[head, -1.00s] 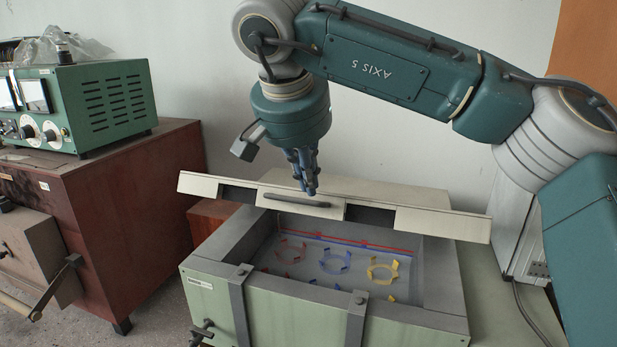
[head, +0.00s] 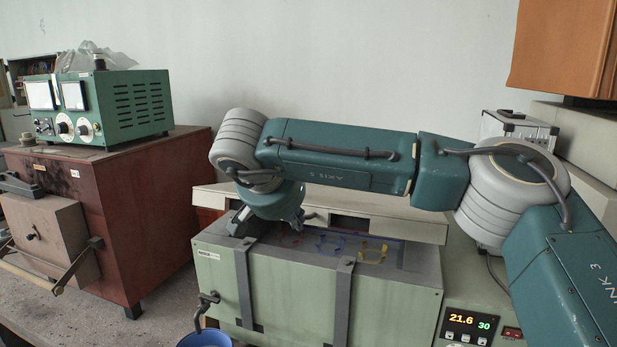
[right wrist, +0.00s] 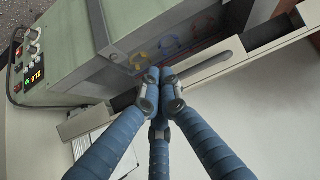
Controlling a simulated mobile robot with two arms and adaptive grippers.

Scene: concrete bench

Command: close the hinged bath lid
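The bath (head: 293,273) is a pale green box with a grey rim and dark straps down its front. Its opening shows coloured ring holders inside. The cream hinged lid (head: 400,227) is raised behind the opening, so the bath is open. In the right wrist view the lid (right wrist: 88,122) runs diagonally, with a dark bar handle (right wrist: 207,66) on it. My right gripper (right wrist: 158,82) has its blue fingers drawn together, with tips close to the lid's edge beside the handle; contact cannot be told. The head view hides these fingers behind my wrist. My left gripper is not in view.
A control panel (head: 468,325) with lit digits adjoins the bath on the right. A tap (head: 207,299) projects at the front left above a blue bucket (head: 205,339). A red-brown cabinet (head: 150,215) with a green instrument (head: 120,105) stands at the left.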

